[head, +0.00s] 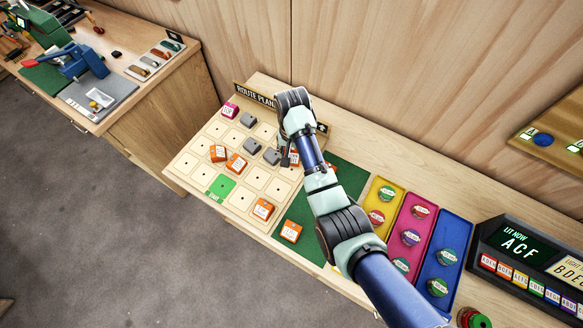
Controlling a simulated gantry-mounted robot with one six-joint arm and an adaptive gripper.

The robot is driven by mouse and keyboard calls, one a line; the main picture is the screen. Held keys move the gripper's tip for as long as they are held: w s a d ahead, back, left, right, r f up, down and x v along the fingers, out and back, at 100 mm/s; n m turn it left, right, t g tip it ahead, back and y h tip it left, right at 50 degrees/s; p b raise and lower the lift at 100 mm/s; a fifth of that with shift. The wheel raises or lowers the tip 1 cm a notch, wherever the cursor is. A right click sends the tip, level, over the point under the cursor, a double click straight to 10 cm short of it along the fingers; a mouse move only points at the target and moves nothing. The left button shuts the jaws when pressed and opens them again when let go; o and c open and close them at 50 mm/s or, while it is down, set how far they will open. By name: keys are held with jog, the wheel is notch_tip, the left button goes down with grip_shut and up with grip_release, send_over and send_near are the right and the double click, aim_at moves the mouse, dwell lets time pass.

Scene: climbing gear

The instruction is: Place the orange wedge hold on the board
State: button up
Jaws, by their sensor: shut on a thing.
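The board (196,168) is a pale wooden grid of squares on the bench, with one green square (221,187) near its front. My gripper (289,158) is over the right side of the board, pointing down, seen mostly from behind. It is shut on an orange hold (295,159) with a white label, partly hidden by the gripper. Its wedge shape and its height above the board cannot be made out. Other orange labelled holds sit on the board at the left (218,153), in the middle (236,164) and at the front right (263,209).
Grey blocks (248,119) and a pink hold (229,110) are on the board. Another orange piece (291,231) lies on the green mat (345,178). Yellow, pink and blue trays (455,232) with round pieces stand right. My arm hides part of the mat.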

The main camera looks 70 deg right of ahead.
aim_at(292, 169)
notch_tip(292, 169, down, 7)
jog(key=shift+f+b, duration=0.2)
jog(key=shift+b, duration=0.5)
jog(key=shift+f, duration=0.15)
jog(key=o, duration=1.2)
jog(key=shift+c, duration=0.2)
notch_tip(292, 169, up, 12)
jog(key=p, duration=0.2)
jog(key=shift+r+p, duration=0.2)
jog(key=shift+p, duration=0.15)
